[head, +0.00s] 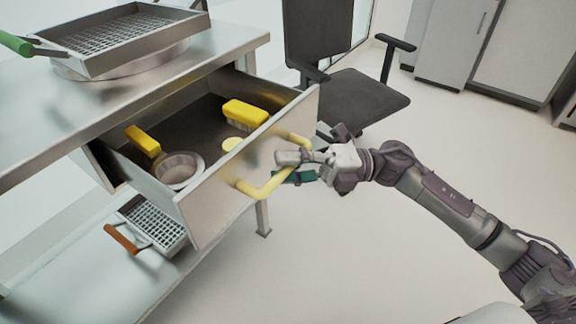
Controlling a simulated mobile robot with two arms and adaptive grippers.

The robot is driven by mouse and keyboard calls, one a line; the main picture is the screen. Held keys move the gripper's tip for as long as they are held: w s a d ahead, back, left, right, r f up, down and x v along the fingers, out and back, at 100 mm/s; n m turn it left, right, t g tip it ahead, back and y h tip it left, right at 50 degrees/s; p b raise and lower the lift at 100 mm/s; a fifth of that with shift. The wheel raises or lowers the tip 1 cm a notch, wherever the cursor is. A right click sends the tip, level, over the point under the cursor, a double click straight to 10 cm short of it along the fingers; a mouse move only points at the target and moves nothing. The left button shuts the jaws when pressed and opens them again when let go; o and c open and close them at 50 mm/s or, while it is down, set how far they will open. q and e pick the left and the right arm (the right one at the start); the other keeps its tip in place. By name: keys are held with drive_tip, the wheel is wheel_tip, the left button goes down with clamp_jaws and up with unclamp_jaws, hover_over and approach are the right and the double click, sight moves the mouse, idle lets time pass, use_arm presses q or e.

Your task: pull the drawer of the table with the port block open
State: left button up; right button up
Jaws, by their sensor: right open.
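The metal drawer (215,195) of the steel table (130,95) is pulled well out, and its inside shows. Its yellow bar handle (262,189) is on the front panel. My right gripper (287,167) is at the handle, its jaws open, one finger above and one below the bar's right part. Whether they touch the bar I cannot tell. The drawer holds a yellow block-like item (245,113), a yellow-handled round strainer (180,168) and a small pale yellow round piece (232,145). I cannot make out a port block. My left gripper is not in view.
A basket with a green handle (125,40) sits on a round metal piece on the tabletop. An orange-handled basket (155,222) lies on the lower shelf. A black office chair (355,98) stands behind the drawer. The floor at the front right is clear.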

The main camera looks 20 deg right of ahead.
drive_tip(key=shift+d, duration=0.15)
drive_tip(key=s+d+f, duration=0.1)
drive_tip(key=d, duration=1)
drive_tip(key=shift+s+d+f, duration=0.2)
drive_tip(key=shift+d+f, duration=0.1)
